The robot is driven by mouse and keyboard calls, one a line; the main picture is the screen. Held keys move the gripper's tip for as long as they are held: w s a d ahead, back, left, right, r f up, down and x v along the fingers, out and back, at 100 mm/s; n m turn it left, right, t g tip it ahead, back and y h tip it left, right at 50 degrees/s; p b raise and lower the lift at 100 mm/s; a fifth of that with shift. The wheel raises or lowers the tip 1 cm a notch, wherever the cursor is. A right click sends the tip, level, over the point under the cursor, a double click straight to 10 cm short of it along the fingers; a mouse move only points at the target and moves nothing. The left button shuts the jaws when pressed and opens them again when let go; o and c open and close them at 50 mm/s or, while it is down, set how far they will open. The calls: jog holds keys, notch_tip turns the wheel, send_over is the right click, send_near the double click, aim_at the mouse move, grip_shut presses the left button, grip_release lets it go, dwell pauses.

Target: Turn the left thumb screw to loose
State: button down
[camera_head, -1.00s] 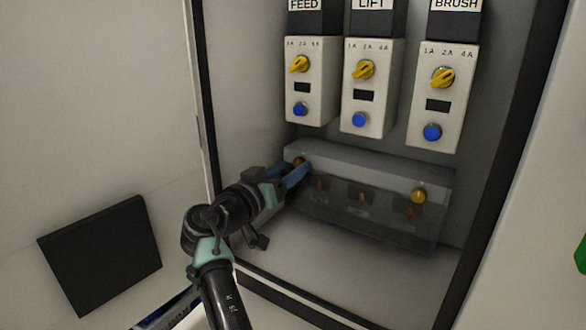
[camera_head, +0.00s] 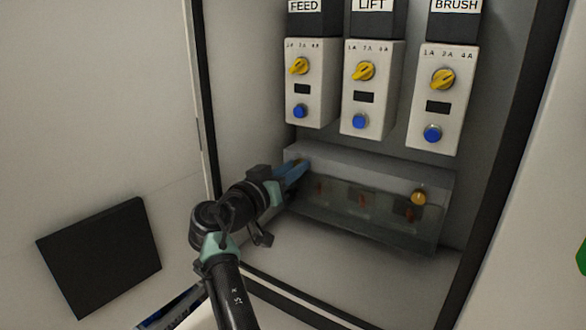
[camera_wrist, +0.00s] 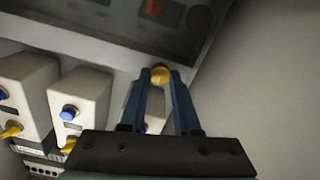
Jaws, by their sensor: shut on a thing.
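The left thumb screw (camera_wrist: 160,74) is a brass-yellow knob at the left end of the clear cover. In the wrist view my gripper (camera_wrist: 160,75) has its two blue fingers closed on it, one on each side. In the head view my gripper (camera_head: 302,165) reaches the cover's upper left corner, and its fingers hide the screw. The right thumb screw (camera_head: 418,197) is a similar brass knob at the cover's right end, with nothing touching it. The clear cover (camera_head: 385,225) lies over several small red-orange parts.
Three white modules labelled FEED (camera_head: 318,112), LIFT (camera_head: 377,120) and BRUSH (camera_head: 447,130) hang above the cover, each with a yellow dial and a blue button. The cabinet's dark frame (camera_head: 494,200) bounds the right side. The cabinet floor before the cover is clear.

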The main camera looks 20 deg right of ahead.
jog(key=shift+n, duration=0.3)
jog(key=shift+f+n+p, duration=0.15)
jog(key=shift+n+p, duration=3.8)
jog(key=shift+n, duration=4.85)
jog(key=shift+f+n+p, duration=0.1)
jog(key=shift+n+p, duration=3.8)
jog(key=shift+n, duration=4.9)
jog(key=c, duration=0.6)
grip_release()
